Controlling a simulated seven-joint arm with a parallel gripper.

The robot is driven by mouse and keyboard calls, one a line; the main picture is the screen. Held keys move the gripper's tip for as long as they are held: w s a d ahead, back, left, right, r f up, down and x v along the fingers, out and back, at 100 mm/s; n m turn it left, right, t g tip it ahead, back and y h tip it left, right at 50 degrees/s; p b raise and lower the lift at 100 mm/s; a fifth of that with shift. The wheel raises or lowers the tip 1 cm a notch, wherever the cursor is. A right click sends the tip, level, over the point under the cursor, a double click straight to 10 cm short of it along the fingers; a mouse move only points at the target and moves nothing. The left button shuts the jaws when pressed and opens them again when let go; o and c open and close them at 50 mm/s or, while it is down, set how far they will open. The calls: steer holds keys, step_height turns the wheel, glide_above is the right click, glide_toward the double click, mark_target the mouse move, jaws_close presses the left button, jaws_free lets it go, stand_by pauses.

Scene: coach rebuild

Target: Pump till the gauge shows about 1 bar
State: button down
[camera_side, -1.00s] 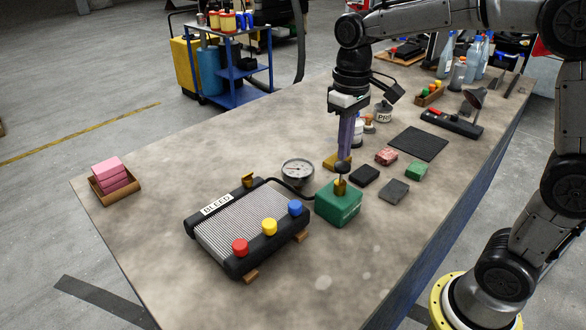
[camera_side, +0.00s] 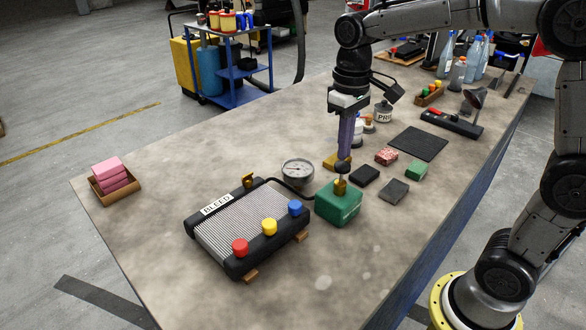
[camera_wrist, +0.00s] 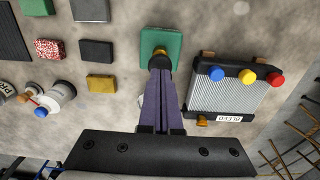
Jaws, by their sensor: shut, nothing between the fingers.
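The green pump box (camera_side: 339,206) stands on the bench beside the radiator, with a brass collar and a black knob (camera_side: 341,168) on top. It also shows in the wrist view (camera_wrist: 174,38). My gripper (camera_side: 344,156) is shut and empty, pointing down, with its purple fingertips at or just above the knob. A black hose (camera_side: 292,190) runs towards the pump.
The black radiator (camera_side: 240,228) has red, yellow and blue caps and a BLEED label. Several small blocks, including a black one (camera_side: 365,175) and a grey one (camera_side: 394,191), lie right of the pump. A tray of pink blocks (camera_side: 130,190) stands far left. The bench front is clear.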

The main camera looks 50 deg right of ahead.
mark_target(343, 164)
steer(key=shift+f, duration=1.55)
steer(key=shift+r, duration=1.55)
step_height(343, 164, up, 7)
stand_by(0.7)
